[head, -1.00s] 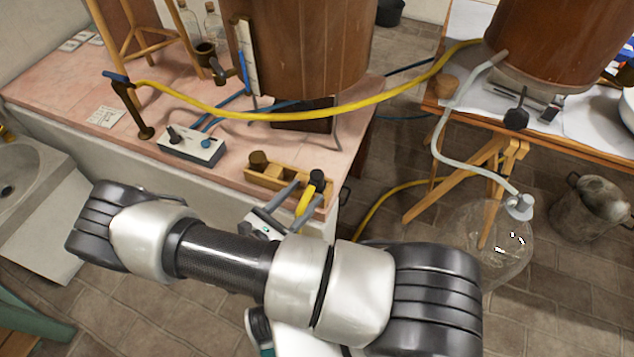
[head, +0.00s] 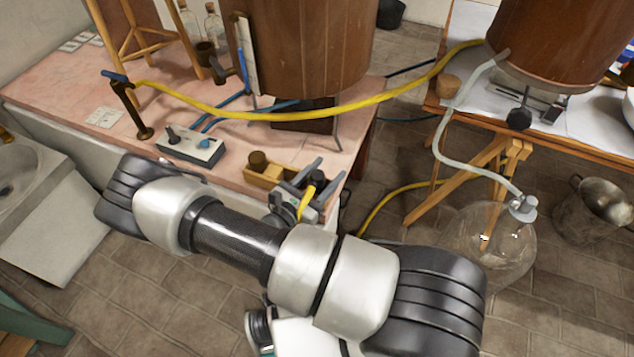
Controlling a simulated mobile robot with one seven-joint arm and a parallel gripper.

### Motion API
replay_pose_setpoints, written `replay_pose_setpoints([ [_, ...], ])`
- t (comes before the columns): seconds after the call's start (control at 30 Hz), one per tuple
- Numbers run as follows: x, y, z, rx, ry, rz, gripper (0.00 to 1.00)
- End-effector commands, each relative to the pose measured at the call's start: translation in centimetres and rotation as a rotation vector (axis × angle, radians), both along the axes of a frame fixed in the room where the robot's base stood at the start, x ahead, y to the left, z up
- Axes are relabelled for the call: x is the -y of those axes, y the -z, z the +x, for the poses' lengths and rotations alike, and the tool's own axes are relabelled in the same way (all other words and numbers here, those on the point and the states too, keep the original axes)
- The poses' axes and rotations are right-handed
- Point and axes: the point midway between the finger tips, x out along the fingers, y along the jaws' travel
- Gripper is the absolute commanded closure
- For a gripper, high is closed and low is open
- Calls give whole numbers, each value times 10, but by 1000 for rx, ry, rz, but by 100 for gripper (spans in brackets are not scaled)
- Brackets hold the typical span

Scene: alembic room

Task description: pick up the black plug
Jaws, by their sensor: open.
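The black plug (head: 317,179) appears as a small dark head on a yellow stem, at the right end of a small wooden tray on the pink-topped bench. My gripper (head: 332,167) is over that end of the tray, with its two grey fingers apart. The plug shows between the fingers in the picture; I cannot tell whether either finger touches it. The gripper and arm hide the right and lower parts of the tray.
The wooden tray (head: 259,178) also holds a brown cork (head: 258,160). A white switch box (head: 190,148) stands to its left. A yellow hose (head: 300,114) hangs across behind. A glass carboy (head: 485,245) stands on the floor at right.

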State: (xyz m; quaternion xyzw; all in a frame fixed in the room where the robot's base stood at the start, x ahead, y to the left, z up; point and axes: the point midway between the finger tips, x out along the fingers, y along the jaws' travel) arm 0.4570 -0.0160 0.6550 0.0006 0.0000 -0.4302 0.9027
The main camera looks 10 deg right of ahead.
Motion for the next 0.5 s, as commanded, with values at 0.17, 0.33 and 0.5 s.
replay_pose_setpoints([
  [0.17, 0, 0, 0, 0, 0, 0, 75],
  [0.33, 0, 0, 0, 1, 0, -1, 86],
  [0.5, 0, -4, 0, 1, 0, 0, 86],
])
